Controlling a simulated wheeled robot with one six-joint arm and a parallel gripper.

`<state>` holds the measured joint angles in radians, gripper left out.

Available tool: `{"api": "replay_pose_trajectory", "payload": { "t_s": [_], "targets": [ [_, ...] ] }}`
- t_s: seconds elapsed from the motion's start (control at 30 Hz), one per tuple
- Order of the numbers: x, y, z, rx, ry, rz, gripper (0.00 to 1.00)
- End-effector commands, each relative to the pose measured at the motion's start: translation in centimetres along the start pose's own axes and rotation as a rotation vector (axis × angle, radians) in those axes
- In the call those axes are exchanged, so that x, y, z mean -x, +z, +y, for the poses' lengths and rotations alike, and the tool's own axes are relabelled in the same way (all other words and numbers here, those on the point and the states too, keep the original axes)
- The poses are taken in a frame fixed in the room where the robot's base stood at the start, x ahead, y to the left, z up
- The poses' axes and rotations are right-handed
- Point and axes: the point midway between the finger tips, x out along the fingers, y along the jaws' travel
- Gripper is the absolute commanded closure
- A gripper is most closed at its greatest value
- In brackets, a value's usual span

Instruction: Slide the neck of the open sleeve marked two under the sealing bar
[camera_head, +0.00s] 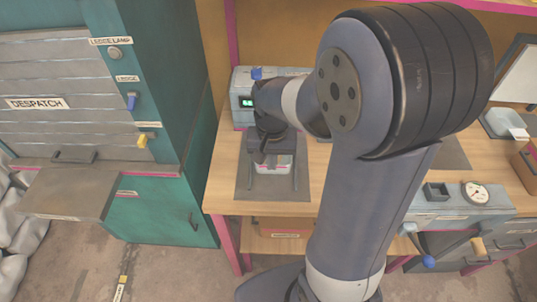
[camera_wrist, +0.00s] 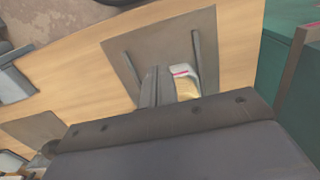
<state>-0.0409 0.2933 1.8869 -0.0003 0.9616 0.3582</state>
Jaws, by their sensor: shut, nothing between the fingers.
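A small pale sleeve (camera_head: 273,163) with a pink band lies on the grey mat between two rails. In the wrist view it (camera_wrist: 181,70) shows a white end with the pink band and a tan part. I can read no number on it. My gripper (camera_head: 261,157) is shut and empty above the mat, beside the sleeve. In the wrist view its fingers (camera_wrist: 157,72) stand together just left of the sleeve; I cannot tell whether they touch it. The grey sealing machine (camera_head: 242,106) with a green display stands behind. My arm hides much of it, and I cannot make out the bar.
The grey mat (camera_head: 248,188) lies on the wooden bench (camera_head: 226,206). A teal despatch cabinet (camera_head: 163,218) stands left of the bench. The bench front around the mat is clear.

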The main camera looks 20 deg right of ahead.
Motion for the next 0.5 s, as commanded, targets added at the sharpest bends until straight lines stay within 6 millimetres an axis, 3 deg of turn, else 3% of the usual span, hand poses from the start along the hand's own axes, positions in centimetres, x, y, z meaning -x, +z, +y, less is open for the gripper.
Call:
{"api": "replay_pose_trajectory", "payload": {
  "t_s": [0.5],
  "targets": [
    [-8.6,0.1,0.1,0.001,0.002,-0.006,1.00]
  ]
}}
